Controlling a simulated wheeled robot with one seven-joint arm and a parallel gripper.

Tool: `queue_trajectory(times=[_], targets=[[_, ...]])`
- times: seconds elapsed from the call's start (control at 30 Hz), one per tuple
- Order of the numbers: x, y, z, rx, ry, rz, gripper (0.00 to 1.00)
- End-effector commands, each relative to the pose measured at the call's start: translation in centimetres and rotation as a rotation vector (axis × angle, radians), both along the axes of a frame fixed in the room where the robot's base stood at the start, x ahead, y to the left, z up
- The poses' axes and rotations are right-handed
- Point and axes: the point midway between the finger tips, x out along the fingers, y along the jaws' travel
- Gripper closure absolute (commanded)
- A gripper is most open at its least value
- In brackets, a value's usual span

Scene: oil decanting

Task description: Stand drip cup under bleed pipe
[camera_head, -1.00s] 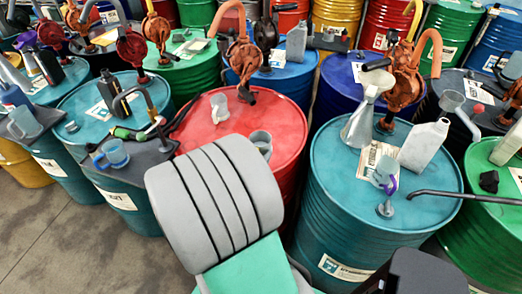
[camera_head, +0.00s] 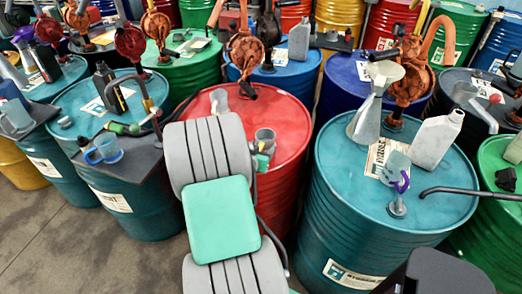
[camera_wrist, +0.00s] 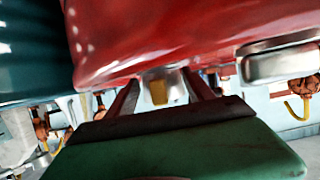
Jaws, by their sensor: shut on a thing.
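My gripper (camera_head: 262,160) is mostly hidden behind my arm at the red drum (camera_head: 285,125). It is shut on a grey cup (camera_head: 265,138) near the drum's front edge. In the wrist view, the dark red fingers of my gripper (camera_wrist: 163,92) close around the cup (camera_wrist: 158,90), which shows a yellowish patch. I cannot tell whether the cup touches the drum top. A thin dark pipe (camera_head: 470,192) reaches over the right teal drum (camera_head: 335,165). A curved pipe (camera_head: 148,92) stands at the left teal drum. I cannot tell which is the bleed pipe.
Another grey cup (camera_head: 220,100) stands on the red drum. The right teal drum holds a funnel (camera_head: 368,115), a pale jug (camera_head: 436,140) and a purple-handled cup (camera_head: 396,165). Rusty pumps (camera_head: 245,58) rise behind.

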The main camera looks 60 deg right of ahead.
Motion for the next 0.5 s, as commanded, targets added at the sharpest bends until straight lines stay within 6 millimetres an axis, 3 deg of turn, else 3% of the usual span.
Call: queue_trajectory(times=[0.1, 0.13, 0.4, 0.5], targets=[[0.00, 0.00, -0.34, -0.001, 0.000, 0.000, 1.00], [0.00, 0.02, -0.21, 0.000, 0.000, 0.000, 0.37], [-0.01, 0.02, -0.16, 0.000, 0.000, 0.000, 0.16], [-0.02, 0.03, -0.16, 0.000, 0.000, 0.000, 0.16]])
